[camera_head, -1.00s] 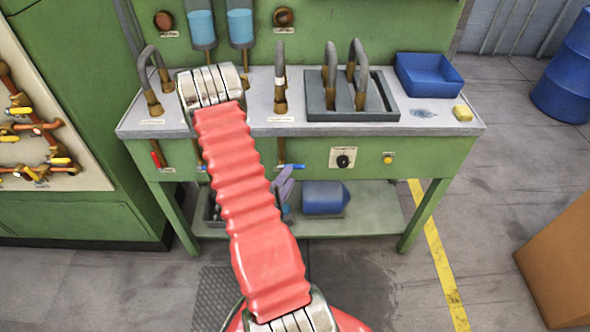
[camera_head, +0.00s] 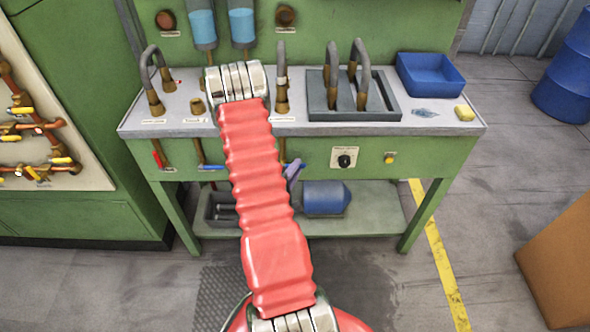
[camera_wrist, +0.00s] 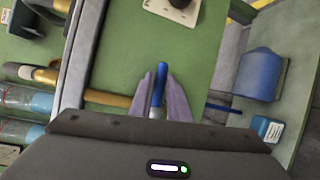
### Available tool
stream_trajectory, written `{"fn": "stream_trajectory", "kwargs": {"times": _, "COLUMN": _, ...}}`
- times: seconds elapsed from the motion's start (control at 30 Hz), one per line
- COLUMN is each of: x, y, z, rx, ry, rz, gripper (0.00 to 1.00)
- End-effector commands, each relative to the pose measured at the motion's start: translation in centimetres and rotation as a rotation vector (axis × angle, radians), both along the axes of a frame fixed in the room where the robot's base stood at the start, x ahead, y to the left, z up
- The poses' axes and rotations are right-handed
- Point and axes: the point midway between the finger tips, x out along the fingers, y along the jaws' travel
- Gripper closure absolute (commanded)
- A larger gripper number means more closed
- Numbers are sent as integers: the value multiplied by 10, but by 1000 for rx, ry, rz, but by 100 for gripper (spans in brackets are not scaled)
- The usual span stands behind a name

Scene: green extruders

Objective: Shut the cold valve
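A blue valve handle (camera_wrist: 161,72) lies between the two purple fingers of my gripper (camera_wrist: 160,80) in the wrist view. A finger is on each side of it, and narrow gaps seem to show, so the gripper looks open around it. A brown pipe (camera_wrist: 108,99) runs to the handle's base, which is hidden by the gripper. In the head view, my gripper (camera_head: 293,172) is at the bench front below the middle tap, covering that handle. Another blue handle (camera_head: 211,167) sits further left and a red handle (camera_head: 156,159) at far left. The labels are too small to read.
The green bench (camera_head: 400,155) has a lower shelf with a blue rounded unit (camera_head: 324,198) just right of my gripper and a grey box (camera_head: 217,209) to the left. A dial panel (camera_head: 344,158) is on the bench front. Floor right of the bench is mostly clear.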

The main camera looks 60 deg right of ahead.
Motion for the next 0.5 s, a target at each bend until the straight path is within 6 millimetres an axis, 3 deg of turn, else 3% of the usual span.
{"fn": "stream_trajectory", "kwargs": {"times": 0.2, "x": 1, "y": 0, "z": 1, "rx": -2, "ry": -1, "rz": 2, "gripper": 100}}
{"fn": "stream_trajectory", "kwargs": {"times": 0.5, "x": 2, "y": 0, "z": 0, "rx": -1, "ry": -1, "rz": 3, "gripper": 100}}
